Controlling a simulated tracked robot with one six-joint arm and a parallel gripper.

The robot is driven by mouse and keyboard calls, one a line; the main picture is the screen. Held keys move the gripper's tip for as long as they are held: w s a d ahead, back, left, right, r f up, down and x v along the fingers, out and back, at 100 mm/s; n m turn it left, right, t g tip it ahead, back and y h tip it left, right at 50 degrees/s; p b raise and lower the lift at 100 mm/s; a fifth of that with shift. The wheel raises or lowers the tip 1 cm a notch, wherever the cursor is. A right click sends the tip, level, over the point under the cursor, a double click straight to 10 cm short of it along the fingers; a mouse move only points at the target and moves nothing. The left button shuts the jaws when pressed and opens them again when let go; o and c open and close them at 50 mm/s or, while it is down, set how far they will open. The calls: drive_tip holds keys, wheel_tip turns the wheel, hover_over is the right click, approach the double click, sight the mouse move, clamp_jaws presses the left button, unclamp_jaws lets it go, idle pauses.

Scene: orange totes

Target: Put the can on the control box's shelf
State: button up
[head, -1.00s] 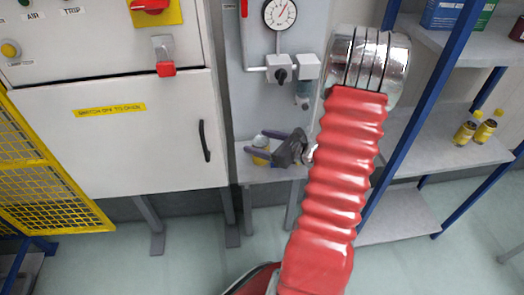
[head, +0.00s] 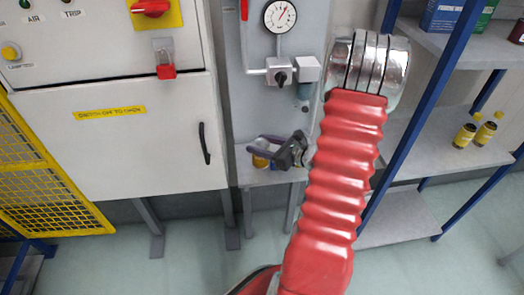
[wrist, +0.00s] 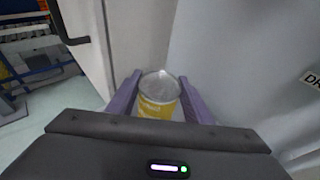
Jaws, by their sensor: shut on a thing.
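The can (wrist: 158,106) is yellow with a silver top and stands between the two purple fingers of my gripper (wrist: 159,78) in the wrist view. My gripper (head: 258,144) is shut on it. In the head view the can (head: 261,161) shows just below the fingers, partly hidden by them. It is over the small grey shelf (head: 281,177) at the bottom of the grey control box panel (head: 252,108). The can looks about upright. I cannot tell whether its base touches the shelf.
The panel carries a gauge (head: 280,16) and valves (head: 280,76) above my gripper. A white cabinet (head: 110,150) with a black handle stands close on the left. A blue-framed rack (head: 404,112) with several items stands on the right.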

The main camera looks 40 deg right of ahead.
drive_tip(key=shift+r, duration=0.15)
drive_tip(key=shift+r, duration=4.9)
